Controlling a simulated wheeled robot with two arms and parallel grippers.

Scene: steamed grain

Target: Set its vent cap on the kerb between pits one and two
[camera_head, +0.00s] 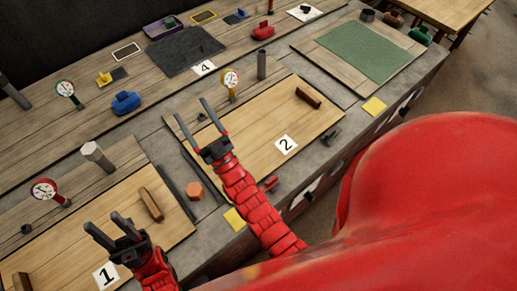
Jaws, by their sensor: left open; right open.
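A grey kerb strip runs between pit one's wooden lid (100,225) and pit two's wooden lid (250,130). An orange hexagonal piece (195,191) and a dark bar (177,180) lie on this kerb. I cannot tell which piece is the vent cap. A grey upright pipe (97,156) stands behind pit one, and another (261,64) behind pit two. Small dark knobs sit on the boards by pit one (27,229) and pit two (201,116). My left gripper (101,218) is open and empty above pit one's lid. My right gripper (190,106) is open and empty over pit two's left edge.
Dial gauges with red (44,189), yellow (230,78) and green (64,89) parts stand by the pits. A blue valve-like piece (126,103) and a dark mat (185,52) lie behind. Wooden handles rise from pit one (151,204) and pit two (308,97). A green panel (363,50) is at right.

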